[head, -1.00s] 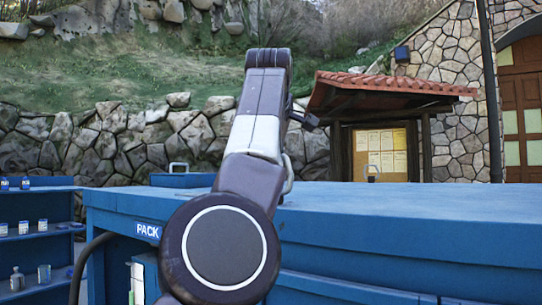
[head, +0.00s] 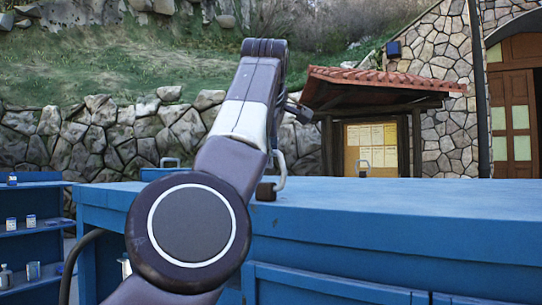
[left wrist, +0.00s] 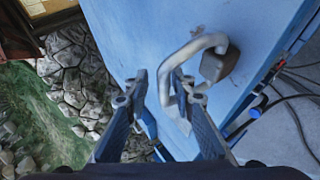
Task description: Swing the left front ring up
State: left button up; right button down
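A grey metal ring (left wrist: 196,48) with a dark block (left wrist: 220,64) at its base is on the blue top near a corner in the left wrist view. In the head view the ring (head: 281,172) stands above the blue top beside my left arm, with the dark block (head: 265,191) at its foot. My left gripper (left wrist: 159,76) is open; its two fingers are apart. The ring's bend shows between them, near the right finger, which covers part of it. I cannot tell whether they touch. My right gripper is out of view.
The blue cabinet top (head: 400,205) is mostly clear. Two more handle-like rings show along its far side, one at left (head: 170,162) and one at right (head: 363,168). A blue shelf (head: 36,228) with small containers stands at left. Dark cables (left wrist: 285,100) lie beyond the edge.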

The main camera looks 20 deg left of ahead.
pick_arm(q)
jog(key=shift+f, duration=0.1)
jog(key=v, duration=1.2)
jog(key=shift+d, duration=0.1)
dwell(0.3)
